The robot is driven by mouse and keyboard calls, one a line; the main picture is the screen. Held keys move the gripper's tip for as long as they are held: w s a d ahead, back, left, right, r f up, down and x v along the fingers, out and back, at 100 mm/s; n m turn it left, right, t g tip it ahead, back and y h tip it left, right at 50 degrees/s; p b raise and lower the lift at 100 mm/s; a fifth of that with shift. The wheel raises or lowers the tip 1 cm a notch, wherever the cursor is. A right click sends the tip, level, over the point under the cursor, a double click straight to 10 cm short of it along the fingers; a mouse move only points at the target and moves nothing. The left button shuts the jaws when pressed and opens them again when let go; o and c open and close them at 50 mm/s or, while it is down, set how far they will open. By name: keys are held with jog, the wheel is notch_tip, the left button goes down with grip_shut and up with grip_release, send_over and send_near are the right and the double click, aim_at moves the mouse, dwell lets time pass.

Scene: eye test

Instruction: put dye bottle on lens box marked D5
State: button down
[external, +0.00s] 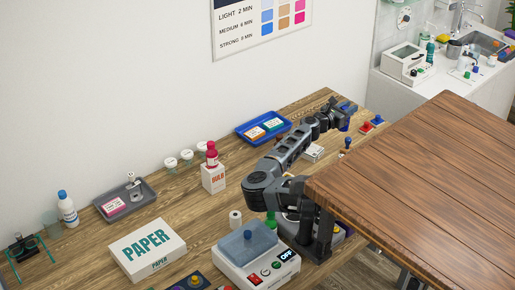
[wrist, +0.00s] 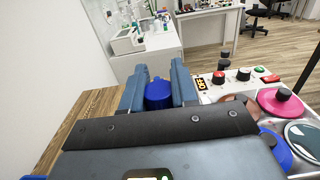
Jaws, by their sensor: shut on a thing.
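My gripper (external: 347,106) is at the far end of the wooden table, with the arm stretched towards the back right. In the wrist view its two blue-grey fingers (wrist: 158,88) close on the sides of a blue bottle-like thing (wrist: 158,95), which looks upright; its lower part is hidden. A bit of blue (external: 345,125) shows under the gripper in the external view. A small white box (external: 313,152) with dark print lies below the forearm; I cannot read a D5 on it. A blue tray (external: 243,130) left of the arm holds small orange- and teal-labelled boxes.
Red and blue knobbed things (external: 371,124) stand right of my gripper. A magenta bottle (external: 212,154) stands on a white BULB box (external: 213,179). A brown wooden table (external: 430,170) is close on the right. In the wrist view a white control panel (wrist: 238,84) with coloured knobs is at right.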

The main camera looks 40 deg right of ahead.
jog(key=shift+w+a+f+p, duration=0.25)
jog(key=shift+w+a+f, duration=1.05)
jog(key=shift+f, duration=0.45)
jog(key=shift+w+a+f+p, duration=0.3)
jog(key=shift+w+a+f, duration=0.75)
jog(key=shift+w+f, duration=0.6)
jog(key=shift+w+a+f+p, duration=0.25)
jog(key=shift+w+a+f, duration=1)
jog(key=shift+f, duration=0.6)
jog(key=shift+d+f, duration=0.1)
jog(key=shift+f, duration=0.1)
jog(key=c, duration=0.9)
grip_release()
jog(key=shift+o, duration=0.2)
jog(key=shift+r, duration=0.15)
jog(key=shift+r, duration=0.15)
jog(key=a, duration=0.3)
jog(key=shift+w+f+b, duration=0.1)
jog(key=shift+f+b, duration=0.1)
jog(key=shift+b, duration=0.1)
notch_tip(320, 180, up, 7)
jog(key=shift+b, duration=0.35)
